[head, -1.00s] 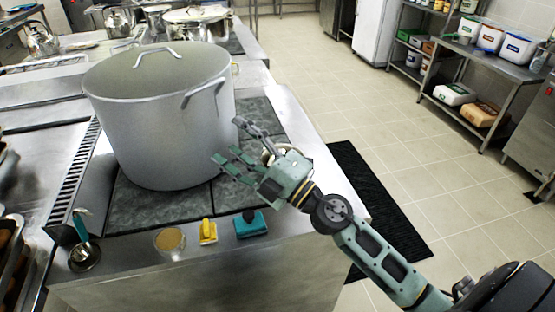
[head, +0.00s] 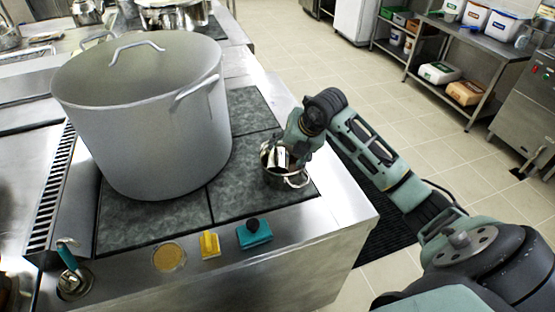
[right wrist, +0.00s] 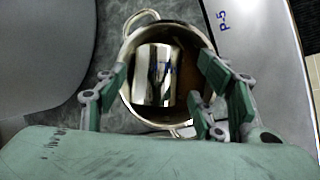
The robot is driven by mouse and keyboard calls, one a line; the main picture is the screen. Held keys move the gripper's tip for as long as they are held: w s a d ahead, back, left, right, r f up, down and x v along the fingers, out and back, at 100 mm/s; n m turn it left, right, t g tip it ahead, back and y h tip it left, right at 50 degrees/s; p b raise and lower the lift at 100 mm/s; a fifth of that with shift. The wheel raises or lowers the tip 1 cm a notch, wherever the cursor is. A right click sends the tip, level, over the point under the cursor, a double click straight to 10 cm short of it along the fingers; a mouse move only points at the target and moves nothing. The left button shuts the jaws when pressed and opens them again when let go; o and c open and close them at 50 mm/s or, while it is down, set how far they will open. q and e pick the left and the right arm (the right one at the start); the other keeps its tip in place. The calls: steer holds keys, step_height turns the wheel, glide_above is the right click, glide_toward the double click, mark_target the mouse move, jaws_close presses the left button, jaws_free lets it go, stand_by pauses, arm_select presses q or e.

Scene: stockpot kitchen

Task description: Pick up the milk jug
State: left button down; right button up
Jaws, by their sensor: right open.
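The milk jug (head: 279,157), a small shiny metal vessel, sits inside a small two-handled pot (head: 296,181) on the dark stove tiles. In the right wrist view the jug (right wrist: 157,76) is in the middle of the pot (right wrist: 183,131). My right gripper (right wrist: 161,82) is open, pointing down over the pot, with fingers to the left and right of the jug. I cannot tell whether they touch it. In the head view the right gripper (head: 290,150) partly covers the jug and pot. My left gripper is not in view.
A large stockpot (head: 150,130) stands left of the small pot. Along the front edge are a ladle (head: 72,275), a bowl of yellowish contents (head: 169,257), a yellow item (head: 209,244) and a teal item (head: 254,233). The counter's right strip is clear.

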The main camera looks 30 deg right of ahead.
mark_target(283, 156)
steer(key=shift+f, duration=0.35)
steer(key=shift+w+a+f+p, duration=0.15)
steer(key=shift+a+f+p, duration=0.15)
steer(key=shift+f+p, duration=0.55)
steer(key=x, duration=0.3)
steer(key=shift+w+a+f+p, duration=0.1)
steer(key=shift+w+a+p, duration=0.05)
steer(key=shift+p, duration=0.25)
steer(key=shift+f, duration=0.1)
steer(key=c, duration=1)
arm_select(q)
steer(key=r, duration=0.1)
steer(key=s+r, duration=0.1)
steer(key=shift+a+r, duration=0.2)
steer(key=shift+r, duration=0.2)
